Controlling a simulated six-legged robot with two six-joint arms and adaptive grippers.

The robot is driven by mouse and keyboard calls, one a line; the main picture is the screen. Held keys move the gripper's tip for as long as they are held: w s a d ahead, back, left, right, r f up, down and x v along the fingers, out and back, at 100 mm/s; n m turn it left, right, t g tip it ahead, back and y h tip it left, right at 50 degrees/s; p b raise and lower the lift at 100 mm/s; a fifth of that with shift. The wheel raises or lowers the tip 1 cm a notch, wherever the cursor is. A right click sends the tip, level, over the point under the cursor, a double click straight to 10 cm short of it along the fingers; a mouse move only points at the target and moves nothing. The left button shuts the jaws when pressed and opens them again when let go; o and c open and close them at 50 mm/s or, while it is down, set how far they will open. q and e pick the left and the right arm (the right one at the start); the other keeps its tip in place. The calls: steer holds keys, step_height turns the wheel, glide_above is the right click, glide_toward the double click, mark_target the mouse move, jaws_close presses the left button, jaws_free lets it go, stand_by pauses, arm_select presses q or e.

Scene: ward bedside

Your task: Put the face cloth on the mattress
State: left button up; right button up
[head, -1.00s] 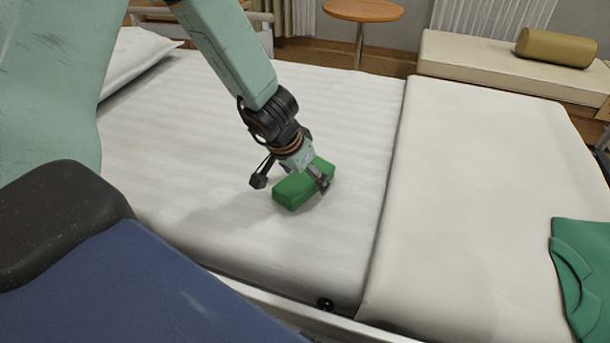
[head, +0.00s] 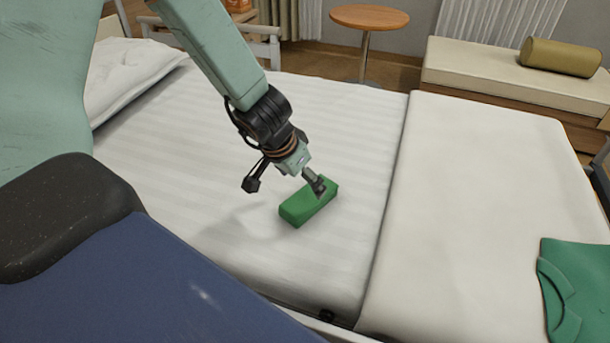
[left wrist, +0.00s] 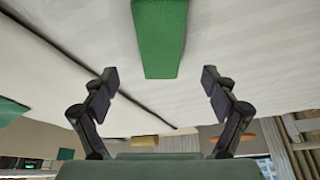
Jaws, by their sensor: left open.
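The face cloth (head: 308,207) is a green, block-shaped bundle. It lies on the white striped mattress (head: 240,240), left of the fold of the pale cover. My left gripper (head: 318,186) is just above the cloth in the head view. In the left wrist view the fingers (left wrist: 160,90) are wide apart with nothing between them, and the cloth (left wrist: 160,38) shows beyond the tips, centred between them. My right gripper is not in view.
A green garment (head: 575,290) lies on the pale cover (head: 470,190) at the right. A pillow (head: 130,70) is at the upper left. Behind the bed stand a round table (head: 368,17) and a bench with an olive bolster (head: 560,57). The mattress around the cloth is clear.

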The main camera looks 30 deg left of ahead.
arm_select(q)
steer(key=shift+p+v, duration=1.8)
steer(key=shift+v, duration=0.5)
steer(key=shift+a, duration=0.1)
steer(key=shift+c, duration=0.4)
